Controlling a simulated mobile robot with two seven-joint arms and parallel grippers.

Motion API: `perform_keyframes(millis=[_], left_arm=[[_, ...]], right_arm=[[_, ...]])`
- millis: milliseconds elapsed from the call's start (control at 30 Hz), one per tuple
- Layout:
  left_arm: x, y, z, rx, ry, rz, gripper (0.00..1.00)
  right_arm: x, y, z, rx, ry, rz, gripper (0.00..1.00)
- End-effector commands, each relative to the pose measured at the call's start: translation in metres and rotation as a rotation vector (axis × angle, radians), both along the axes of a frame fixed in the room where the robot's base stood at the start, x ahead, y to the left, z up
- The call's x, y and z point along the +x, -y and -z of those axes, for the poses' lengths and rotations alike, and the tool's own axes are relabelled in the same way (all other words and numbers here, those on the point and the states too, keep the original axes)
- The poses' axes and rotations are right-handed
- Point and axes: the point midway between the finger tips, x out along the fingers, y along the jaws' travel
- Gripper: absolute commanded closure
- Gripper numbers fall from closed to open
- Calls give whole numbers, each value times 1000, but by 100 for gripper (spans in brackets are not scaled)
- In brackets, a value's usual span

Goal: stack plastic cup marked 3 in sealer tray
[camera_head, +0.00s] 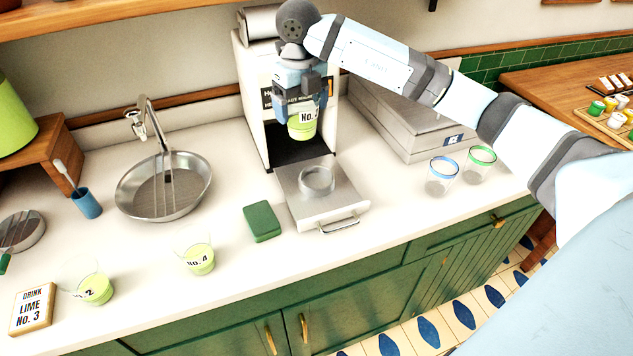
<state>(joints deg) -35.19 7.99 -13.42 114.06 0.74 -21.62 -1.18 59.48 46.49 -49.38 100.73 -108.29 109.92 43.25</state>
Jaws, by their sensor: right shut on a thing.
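My right gripper (303,105) is shut on a plastic cup (302,129) with lime-green content. The label reads "No."; its number is hidden by a finger. It holds the cup upright in front of the sealer (251,104), up and behind the tray. The sealer tray (343,196) is pulled out, with a handle at its front and an empty round ring (317,179) on top. A cup marked No. 4 (201,261) and a cup marked 2 (97,290) stand on the counter to the left. My left gripper is not in view.
A green block (262,222) lies just left of the tray. A sink bowl (163,187) with a tap is further left. A card (33,310) reads "DRINK LIME No. 3". Two empty glasses, blue-rimmed (441,177) and green-rimmed (478,165), stand to the right.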

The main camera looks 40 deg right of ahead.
Motion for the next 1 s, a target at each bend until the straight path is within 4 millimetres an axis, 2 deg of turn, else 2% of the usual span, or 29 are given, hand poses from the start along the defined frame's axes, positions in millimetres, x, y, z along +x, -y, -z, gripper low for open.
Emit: perform_keyframes(millis=[100, 300, 500, 633, 767, 1000], left_arm=[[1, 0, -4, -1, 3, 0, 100], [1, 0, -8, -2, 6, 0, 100], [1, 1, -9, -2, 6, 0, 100], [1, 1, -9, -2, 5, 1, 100], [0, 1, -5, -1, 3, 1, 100], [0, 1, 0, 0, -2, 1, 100]], right_arm=[[-1, 9, -12, 2, 0, 264, 38], [-3, 23, -28, 3, 0, 677, 38], [-4, 31, -37, 4, -1, 939, 38], [-5, 33, -37, 3, -3, 1013, 38], [-5, 33, -19, 2, -6, 1029, 38], [-6, 33, 39, 2, -8, 1027, 38]])
